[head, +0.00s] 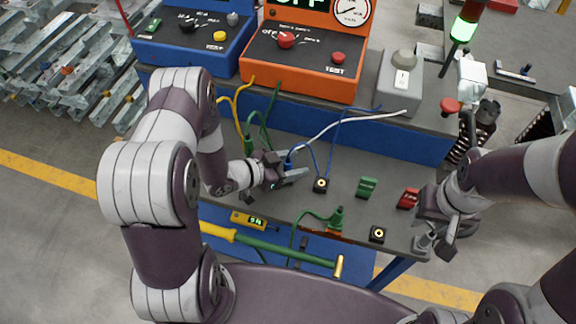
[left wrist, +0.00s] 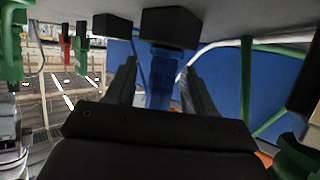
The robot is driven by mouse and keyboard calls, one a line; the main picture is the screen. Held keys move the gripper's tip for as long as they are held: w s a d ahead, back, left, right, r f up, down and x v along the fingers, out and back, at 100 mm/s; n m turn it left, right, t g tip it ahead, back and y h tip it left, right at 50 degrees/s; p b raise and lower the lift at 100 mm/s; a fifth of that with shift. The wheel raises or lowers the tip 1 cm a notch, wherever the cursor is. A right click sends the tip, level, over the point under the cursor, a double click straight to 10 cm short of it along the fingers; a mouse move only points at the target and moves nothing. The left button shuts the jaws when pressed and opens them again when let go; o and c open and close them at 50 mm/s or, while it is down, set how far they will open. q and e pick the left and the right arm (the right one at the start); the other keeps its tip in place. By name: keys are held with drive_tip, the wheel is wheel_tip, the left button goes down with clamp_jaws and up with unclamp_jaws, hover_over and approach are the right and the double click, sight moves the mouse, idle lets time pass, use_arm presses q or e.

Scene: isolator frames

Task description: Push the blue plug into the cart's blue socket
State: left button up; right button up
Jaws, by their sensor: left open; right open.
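The blue plug (head: 289,163) with its blue cable is at my left gripper (head: 291,177), over the cart's grey top (head: 345,170). In the left wrist view the blue plug (left wrist: 160,78) stands between the two open, spread fingers of my left gripper (left wrist: 158,82). Its end meets a black block (left wrist: 169,28); I cannot tell how deep it sits, and no blue mark on a socket is clear. A black socket block (head: 320,185) with a ringed hole lies right of the left gripper. My right gripper (head: 432,240) is open and empty at the cart's right front edge.
Green (head: 367,187) and red (head: 409,198) blocks and another ringed black block (head: 377,234) stand on the cart. A green plug (head: 338,217) with its cable is at the front. Blue (head: 195,40) and orange (head: 305,60) instrument boxes stand behind, with loose cables between.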

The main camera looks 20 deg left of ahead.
use_arm(q)
drive_tip(key=shift+w+d+f, duration=0.1)
drive_tip(key=shift+d, duration=0.05)
clamp_jaws()
wheel_tip(320, 180, up, 4)
drive_tip(key=shift+r, duration=0.2)
drive_tip(key=s+d+r, duration=0.2)
drive_tip(key=s+r, duration=0.4)
drive_tip(key=s, duration=0.5)
drive_tip(key=shift+s+d+r+p, duration=0.25)
drive_tip(key=shift+r+p, duration=0.1)
drive_tip(key=shift+p, duration=0.1)
drive_tip(key=shift+a, duration=0.1)
